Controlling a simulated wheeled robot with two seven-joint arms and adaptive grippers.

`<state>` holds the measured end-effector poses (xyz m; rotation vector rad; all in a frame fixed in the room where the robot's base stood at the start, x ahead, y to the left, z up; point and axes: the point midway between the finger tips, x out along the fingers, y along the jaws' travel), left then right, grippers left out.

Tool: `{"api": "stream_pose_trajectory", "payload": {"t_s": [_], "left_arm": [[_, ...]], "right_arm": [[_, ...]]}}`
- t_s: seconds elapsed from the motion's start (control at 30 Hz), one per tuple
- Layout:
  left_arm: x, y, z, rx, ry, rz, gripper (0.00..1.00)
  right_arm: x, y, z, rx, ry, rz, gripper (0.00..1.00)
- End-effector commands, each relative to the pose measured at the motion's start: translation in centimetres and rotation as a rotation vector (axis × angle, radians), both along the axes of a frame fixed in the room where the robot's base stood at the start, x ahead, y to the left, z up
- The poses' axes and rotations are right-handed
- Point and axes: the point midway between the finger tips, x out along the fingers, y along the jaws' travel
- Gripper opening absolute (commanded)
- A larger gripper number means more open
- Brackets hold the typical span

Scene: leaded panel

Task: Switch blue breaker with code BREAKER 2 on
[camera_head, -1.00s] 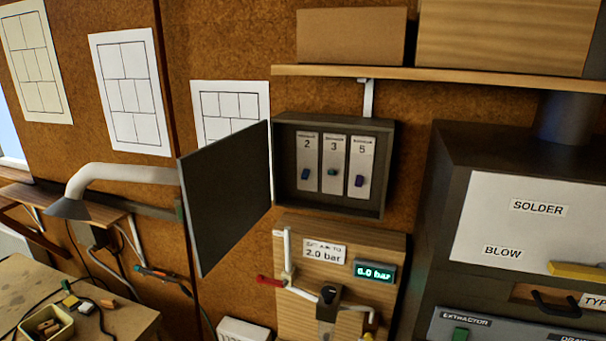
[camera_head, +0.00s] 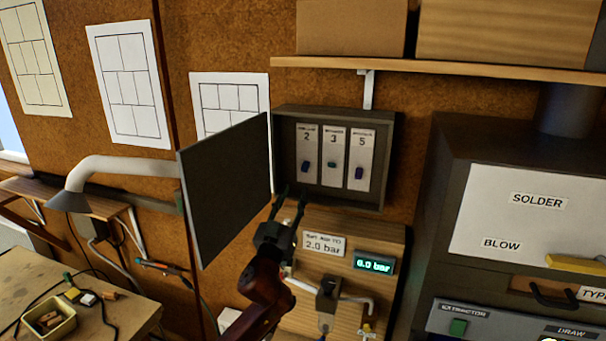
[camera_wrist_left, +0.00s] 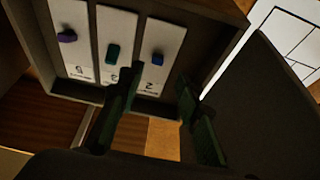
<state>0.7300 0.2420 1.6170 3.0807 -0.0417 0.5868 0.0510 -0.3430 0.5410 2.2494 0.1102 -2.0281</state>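The blue breaker switch under label 2 (camera_head: 306,167) is the leftmost of three in an open grey box on the wall. In the left wrist view, which is turned over, the blue switch (camera_wrist_left: 157,58) is on the right strip. A green switch under 3 (camera_head: 332,164) and a purple-blue one under 5 (camera_head: 359,173) sit beside it. My left gripper (camera_head: 291,192) is below the box's lower left corner, fingers pointing up, open and empty. In the wrist view its spread fingers (camera_wrist_left: 156,78) are short of the blue switch, apart from it. My right gripper is not visible.
The box's dark door (camera_head: 226,190) stands open just left of my left gripper. Below the box is a wooden panel with a pressure display (camera_head: 374,263). A shelf (camera_head: 430,67) runs above. A dark cabinet (camera_head: 455,180) stands to the right.

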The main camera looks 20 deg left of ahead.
Motion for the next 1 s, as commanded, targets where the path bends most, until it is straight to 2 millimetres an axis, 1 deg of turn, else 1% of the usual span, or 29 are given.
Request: {"api": "stream_pose_trajectory", "payload": {"t_s": [0.03,0.17,0.3,0.5,0.6,0.73,0.97,1.0], "left_arm": [[0.2,-0.2,0.8,0.002,-0.011,-0.005,0.32],[1.2,-0.4,1.7,0.002,-0.018,-0.008,0.32],[3.3,-0.4,2.7,0.001,-0.017,-0.007,0.32],[5.9,-0.5,3.6,0.000,-0.016,-0.006,0.32],[6.7,-0.5,3.9,0.001,-0.016,-0.006,0.32],[7.2,-0.5,4.0,-0.001,-0.016,-0.007,0.32],[7.2,-0.5,3.9,0.000,-0.016,-0.007,0.32],[7.2,-0.5,3.9,0.000,-0.016,-0.007,0.30]], "right_arm": [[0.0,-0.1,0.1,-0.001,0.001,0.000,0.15],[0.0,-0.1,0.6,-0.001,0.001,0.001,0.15],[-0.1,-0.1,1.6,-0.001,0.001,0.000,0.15],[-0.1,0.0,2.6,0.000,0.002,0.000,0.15],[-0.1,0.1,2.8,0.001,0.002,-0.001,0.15],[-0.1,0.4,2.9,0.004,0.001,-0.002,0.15],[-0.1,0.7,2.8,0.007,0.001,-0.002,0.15],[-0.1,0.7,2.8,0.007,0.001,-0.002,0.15]]}}
